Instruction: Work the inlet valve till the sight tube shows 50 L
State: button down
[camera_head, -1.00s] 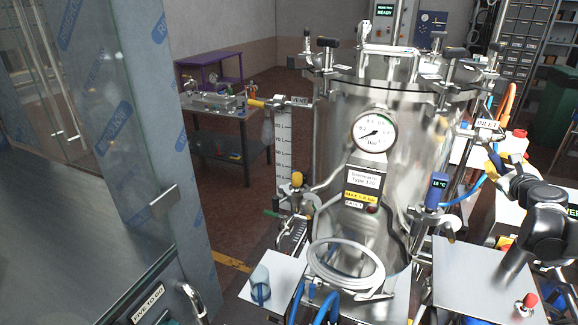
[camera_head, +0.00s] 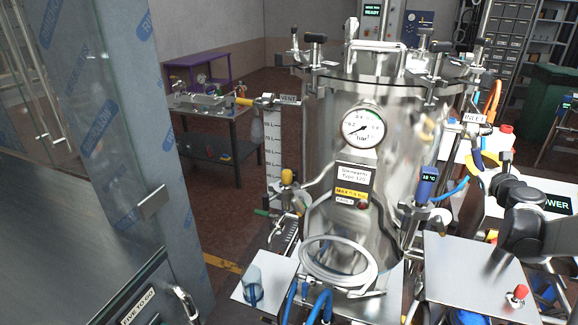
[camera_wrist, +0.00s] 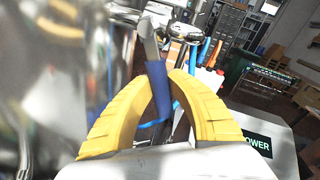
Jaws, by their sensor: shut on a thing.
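The steel tank (camera_head: 318,150) stands in the middle of the head view. The INLET label (camera_head: 475,118) is at its upper right. My gripper (camera_head: 478,160) is just below this label. In the wrist view, my gripper's yellow fingers (camera_wrist: 158,82) are shut around a blue handle (camera_wrist: 160,98) on a metal lever, which appears to be the inlet valve's. The handle is tilted slightly. The sight tube scale (camera_head: 272,155) stands left of the tank, below the VENT label (camera_head: 288,99). Its litre marks show, but the liquid level is too small to tell.
A pressure gauge (camera_head: 363,128) is on the tank front. A glass panel with a blue-printed post (camera_head: 165,150) stands at left.

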jog(key=shift+w+a+f+m+t+b, duration=0.15)
jog(key=shift+a+m, duration=0.3)
jog(key=shift+m, duration=0.3)
jog(key=shift+w+a+f+m+t+b, duration=0.1)
jog(key=shift+w+a+m+t, duration=0.1)
jog(key=shift+a+m, duration=0.45)
jog(key=shift+w+a+f+m+t+b, duration=0.15)
jog(key=shift+a+m, duration=0.15)
jog(key=shift+m, duration=0.6)
jog(key=c, duration=1.2)
grip_release()
jog(key=shift+c, duration=0.2)
jog(key=shift+s, duration=0.1)
jog(key=shift+s, duration=0.1)
jog(key=s+a, duration=0.1)
jog(key=s, duration=1)
jog(key=shift+s+a, duration=0.25)
jog(key=shift+s, duration=0.1)
